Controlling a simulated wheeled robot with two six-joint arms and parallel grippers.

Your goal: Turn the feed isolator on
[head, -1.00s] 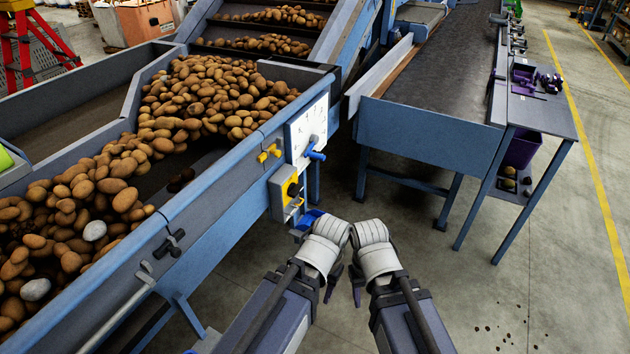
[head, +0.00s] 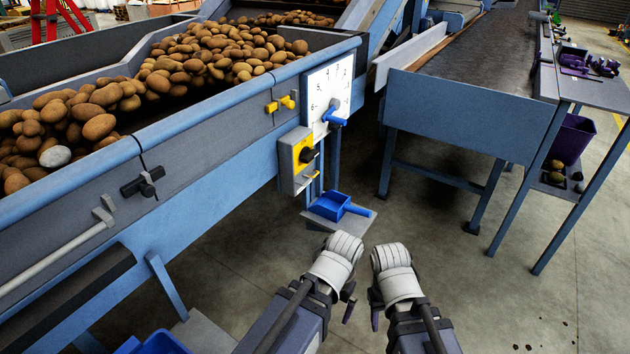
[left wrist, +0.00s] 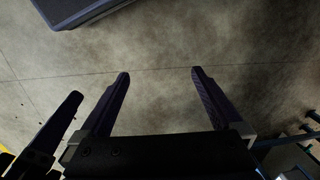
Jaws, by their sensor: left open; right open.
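The isolator is a grey box with a yellow face (head: 297,160) and a dark rotary knob (head: 306,155), fixed to the side of the blue potato hopper. The knob's exact setting is too small to read. My left gripper (head: 347,300) and right gripper (head: 375,308) are side by side, below and to the right of the isolator, apart from it. The fingers are partly hidden behind the wrists in the head view. In the left wrist view the left gripper (left wrist: 160,73) is open and empty over bare floor.
A white numbered dial plate (head: 328,90) with a blue handle (head: 334,119) is above the isolator. A yellow handle (head: 281,104) sits left of it. A blue scoop (head: 335,207) lies on a small shelf below. A conveyor (head: 465,110) stands at right; the floor between is clear.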

